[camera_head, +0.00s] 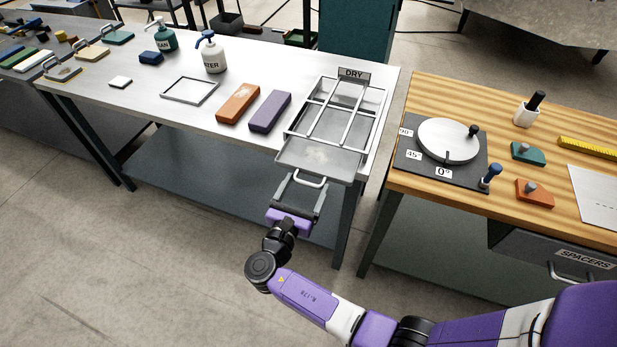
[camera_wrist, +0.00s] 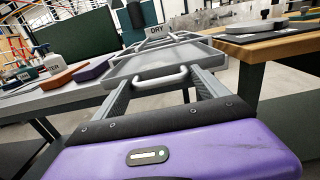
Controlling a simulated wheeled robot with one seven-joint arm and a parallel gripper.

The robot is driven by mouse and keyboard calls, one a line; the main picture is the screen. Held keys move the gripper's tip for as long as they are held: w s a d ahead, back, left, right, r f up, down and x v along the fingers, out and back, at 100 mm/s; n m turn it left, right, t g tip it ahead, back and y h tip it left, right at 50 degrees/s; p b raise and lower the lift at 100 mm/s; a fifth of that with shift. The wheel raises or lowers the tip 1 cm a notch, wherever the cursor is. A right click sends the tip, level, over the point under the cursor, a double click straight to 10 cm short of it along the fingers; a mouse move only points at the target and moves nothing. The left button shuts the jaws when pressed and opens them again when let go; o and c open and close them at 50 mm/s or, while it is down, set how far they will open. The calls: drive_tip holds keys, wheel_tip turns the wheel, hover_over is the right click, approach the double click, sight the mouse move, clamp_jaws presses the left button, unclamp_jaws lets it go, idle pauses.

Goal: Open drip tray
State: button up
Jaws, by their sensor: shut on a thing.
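The drip tray (camera_head: 315,158) is a flat grey metal tray under a wire drying rack (camera_head: 345,105) marked DRY. It sticks out past the table's front edge toward me, and its rear part is hidden under the rack. Its pale bar handle (camera_head: 311,183) is on its front. My gripper (camera_head: 307,184) is at this handle, with a finger toward each end, shut on it. The wrist view shows the handle (camera_wrist: 160,78) between the two grey fingers and the tray (camera_wrist: 155,64) just beyond. The exact finger contact is hard to see.
An orange block (camera_head: 238,104) and a purple block (camera_head: 270,111) lie left of the rack on the metal table (camera_head: 150,95). A wooden bench (camera_head: 400,180) with a round turntable (camera_head: 448,140) stands close on the right. The floor in front is clear.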

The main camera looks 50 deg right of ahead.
drive_tip(key=v, duration=0.5)
drive_tip(key=shift+s+p, duration=0.15)
drive_tip(key=shift+p, duration=0.25)
drive_tip(key=o, duration=1.8)
drive_tip(key=shift+d, duration=0.1)
drive_tip(key=b+v, duration=0.1)
drive_tip(key=v, duration=0.6)
drive_tip(key=shift+a, duration=0.4)
